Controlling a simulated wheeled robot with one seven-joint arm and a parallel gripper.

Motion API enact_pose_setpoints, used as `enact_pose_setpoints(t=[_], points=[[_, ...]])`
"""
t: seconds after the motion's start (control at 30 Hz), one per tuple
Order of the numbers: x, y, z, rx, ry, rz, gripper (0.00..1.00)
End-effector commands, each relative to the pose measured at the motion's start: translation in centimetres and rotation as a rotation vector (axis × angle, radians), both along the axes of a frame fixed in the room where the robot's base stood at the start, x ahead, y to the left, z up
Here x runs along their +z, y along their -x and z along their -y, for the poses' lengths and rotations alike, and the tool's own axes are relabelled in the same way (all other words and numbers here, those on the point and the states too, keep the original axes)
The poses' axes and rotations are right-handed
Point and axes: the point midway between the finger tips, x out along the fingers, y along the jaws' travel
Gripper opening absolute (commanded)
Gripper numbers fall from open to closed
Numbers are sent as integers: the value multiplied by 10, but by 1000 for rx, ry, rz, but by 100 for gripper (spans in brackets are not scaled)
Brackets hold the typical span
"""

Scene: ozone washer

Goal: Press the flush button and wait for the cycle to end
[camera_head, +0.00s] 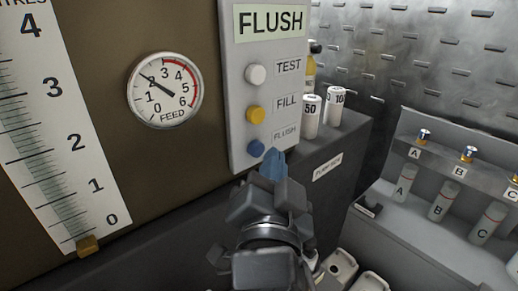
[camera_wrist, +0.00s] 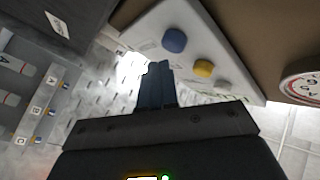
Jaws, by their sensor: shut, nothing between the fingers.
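The grey button panel (camera_head: 266,90) carries a sign reading FLUSH (camera_head: 271,21) at its top. Below it are a white TEST button (camera_head: 256,75), a yellow FILL button (camera_head: 255,114) and a blue FLUSH button (camera_head: 256,148). My gripper (camera_head: 272,160) is shut and empty, its blue fingertips just right of the blue button. In the wrist view the blue button (camera_wrist: 174,40) shows clear above and right of the shut fingers (camera_wrist: 156,70). I see no contact there; the depth gap is hard to judge.
A round FEED gauge (camera_head: 165,90) and a scale marked 0 to 4 (camera_head: 65,140), with a brown marker (camera_head: 88,245) near 0, are left of the panel. A rack of lettered tubes (camera_head: 441,199) is at the right.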

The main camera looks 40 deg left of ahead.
Motion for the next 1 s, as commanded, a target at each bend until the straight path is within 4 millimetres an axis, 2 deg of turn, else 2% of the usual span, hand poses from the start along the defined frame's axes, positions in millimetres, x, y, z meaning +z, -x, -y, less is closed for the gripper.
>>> enact_pose_setpoints(t=[0.17, 0.6, 1.0], points=[[0, 0, 8, 0, 1, -1, 0], [0, 3, 46, 0, 1, -1, 0], [0, 4, 50, 0, 0, 0, 0]])
